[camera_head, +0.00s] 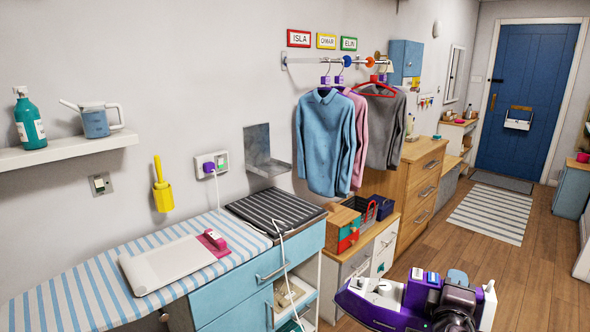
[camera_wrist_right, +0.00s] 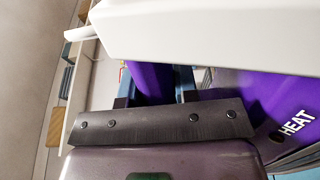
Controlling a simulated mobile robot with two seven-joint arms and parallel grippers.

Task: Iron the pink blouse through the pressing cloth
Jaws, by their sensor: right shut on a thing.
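The blue-and-white striped ironing board (camera_head: 75,293) spans the lower left. A white cloth (camera_head: 165,264) lies flat on it, with a small pink piece (camera_head: 213,241) at its right end; I cannot tell whether a blouse lies underneath. A purple-and-white iron (camera_head: 385,297) is at the bottom, right of the board and apart from the cloth. My right gripper (camera_head: 442,284) is shut on it. In the right wrist view, my gripper (camera_wrist_right: 152,88) is around a purple part of the iron (camera_wrist_right: 275,100), which is marked HEAT. My left gripper is out of view.
A black ribbed mat (camera_head: 272,207) lies on the blue drawer unit (camera_head: 245,295). A white cord (camera_head: 281,255) hangs over the unit's front. Blue (camera_head: 325,140), pink (camera_head: 357,135) and grey (camera_head: 384,130) garments hang on the rail. The wooden floor at right is largely open.

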